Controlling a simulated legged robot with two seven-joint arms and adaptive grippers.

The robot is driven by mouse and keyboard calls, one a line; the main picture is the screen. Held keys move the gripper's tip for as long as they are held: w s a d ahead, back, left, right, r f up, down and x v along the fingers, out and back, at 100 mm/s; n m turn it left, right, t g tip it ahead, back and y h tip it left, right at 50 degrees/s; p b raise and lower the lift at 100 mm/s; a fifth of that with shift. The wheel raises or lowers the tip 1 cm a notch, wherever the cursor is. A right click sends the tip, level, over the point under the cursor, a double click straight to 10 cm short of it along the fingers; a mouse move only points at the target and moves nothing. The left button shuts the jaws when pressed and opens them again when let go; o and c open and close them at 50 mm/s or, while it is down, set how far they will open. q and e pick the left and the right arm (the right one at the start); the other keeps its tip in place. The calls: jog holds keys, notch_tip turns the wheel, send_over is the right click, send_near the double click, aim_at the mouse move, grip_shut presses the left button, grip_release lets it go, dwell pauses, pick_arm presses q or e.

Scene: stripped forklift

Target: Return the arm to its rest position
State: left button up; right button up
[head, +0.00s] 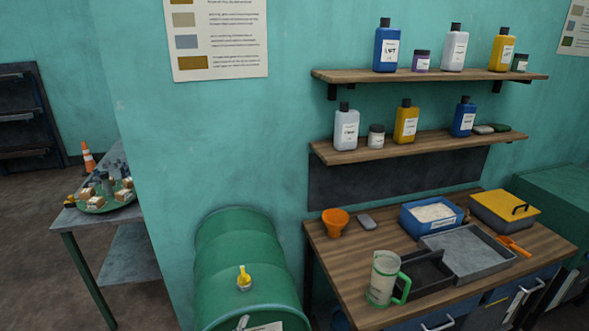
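Neither of my arms and neither of my grippers shows in the head view. No gripper is seen touching or holding anything. Whether either gripper is open or shut is hidden from this view.
A wooden workbench (345,247) at the right carries a green-handled jug (382,279), an orange funnel (335,222), a blue bin (431,217), and grey trays (468,252). Two bottle shelves (420,76) hang above. A green drum (240,250) stands left of the bench. Floor (30,240) shows at left.

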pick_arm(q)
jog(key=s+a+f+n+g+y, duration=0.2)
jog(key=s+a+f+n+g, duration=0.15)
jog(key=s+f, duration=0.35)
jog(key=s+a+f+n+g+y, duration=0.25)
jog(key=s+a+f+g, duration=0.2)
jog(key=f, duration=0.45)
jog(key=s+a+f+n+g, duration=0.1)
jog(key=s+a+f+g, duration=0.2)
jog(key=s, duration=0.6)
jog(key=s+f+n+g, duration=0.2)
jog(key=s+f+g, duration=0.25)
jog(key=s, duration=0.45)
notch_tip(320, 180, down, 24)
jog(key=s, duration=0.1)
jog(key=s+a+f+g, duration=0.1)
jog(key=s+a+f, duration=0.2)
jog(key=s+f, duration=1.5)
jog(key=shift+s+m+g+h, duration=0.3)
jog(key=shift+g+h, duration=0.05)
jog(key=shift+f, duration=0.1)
